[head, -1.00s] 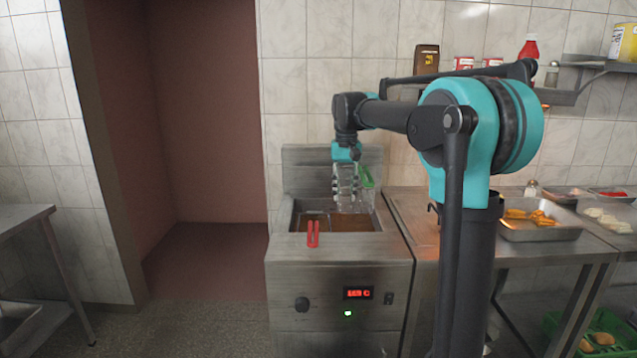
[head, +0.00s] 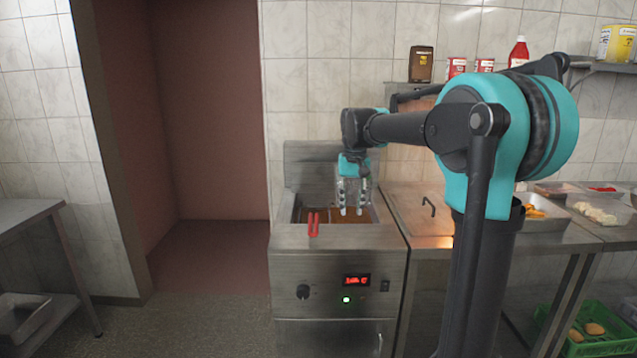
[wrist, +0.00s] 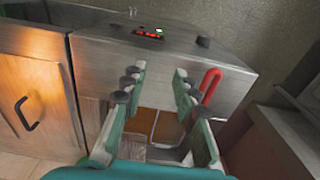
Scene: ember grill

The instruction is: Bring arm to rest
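My gripper (head: 352,197) hangs pointing down over the right part of the fryer (head: 340,262) in the head view. Its two fingers stand apart with nothing between them. In the wrist view the gripper (wrist: 157,85) is also open, and the fryer's oil well (wrist: 150,124) shows between and below the fingers. A red basket handle (head: 313,224) stands at the front left of the well. The red handle also shows in the wrist view (wrist: 210,86), beside one finger and apart from it.
A worktop with a metal lid (head: 408,212) adjoins the fryer on the right. Food trays (head: 597,212) stand farther right. A green crate (head: 590,330) is below. A steel table (head: 22,218) stands at the left. The doorway between is clear.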

